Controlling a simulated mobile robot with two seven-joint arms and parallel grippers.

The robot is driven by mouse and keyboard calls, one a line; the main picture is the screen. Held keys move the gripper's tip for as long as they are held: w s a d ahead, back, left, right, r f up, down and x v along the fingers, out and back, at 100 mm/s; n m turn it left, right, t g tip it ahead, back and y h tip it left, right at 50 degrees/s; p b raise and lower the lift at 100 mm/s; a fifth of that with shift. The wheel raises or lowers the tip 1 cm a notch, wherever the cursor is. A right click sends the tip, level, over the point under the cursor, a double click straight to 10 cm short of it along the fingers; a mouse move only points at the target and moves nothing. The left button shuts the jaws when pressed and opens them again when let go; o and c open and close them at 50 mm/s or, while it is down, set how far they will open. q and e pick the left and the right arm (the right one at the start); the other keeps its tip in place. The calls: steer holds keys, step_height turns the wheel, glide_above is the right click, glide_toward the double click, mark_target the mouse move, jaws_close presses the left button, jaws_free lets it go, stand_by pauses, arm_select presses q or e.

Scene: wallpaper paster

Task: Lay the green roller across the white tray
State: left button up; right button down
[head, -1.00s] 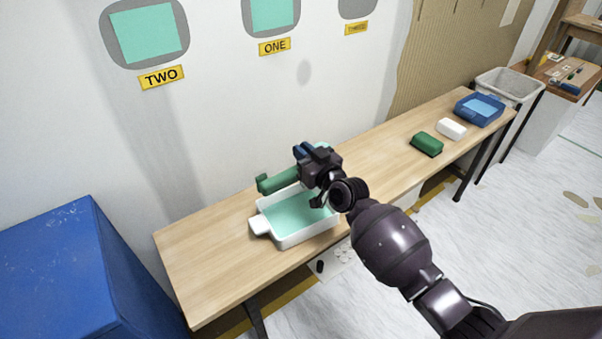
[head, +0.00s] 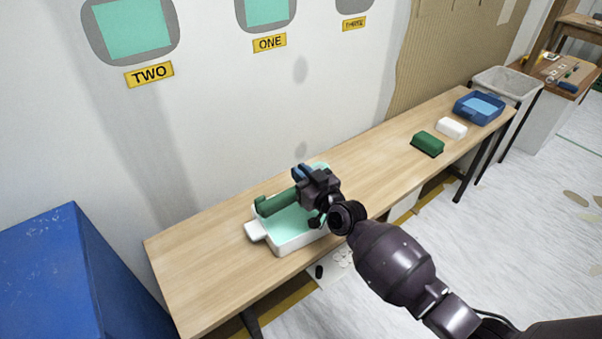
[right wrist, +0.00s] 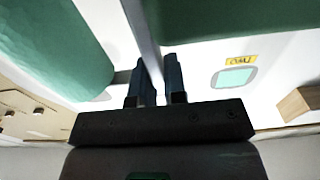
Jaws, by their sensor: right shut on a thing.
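The white tray (head: 304,241) with a teal-green floor lies on the bench, its short lip pointing left. My right gripper (head: 304,176) is over the back right part of the tray. It is shut on the green roller (head: 277,204), whose green part reaches left over the tray's back left part. In the right wrist view the fingers (right wrist: 155,78) are at a thin metal rod, with a green cylinder (right wrist: 60,45) on one side and another green part on the other. Whether the roller touches the tray I cannot tell. My left gripper is not in view.
On the bench to the right are a green block (head: 427,144), a white block (head: 451,128) and a blue tray (head: 479,108). A grey bin (head: 505,86) stands beyond the bench's far end. A blue box (head: 50,280) stands at the left. The bench between tray and blocks is clear.

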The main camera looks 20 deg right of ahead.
steer(key=shift+f, duration=0.45)
steer(key=shift+f, duration=0.2)
steer(key=c, duration=1.2)
jaws_free()
steer(key=shift+s+f, duration=0.1)
steer(key=shift+o, duration=0.2)
steer(key=shift+f, duration=0.1)
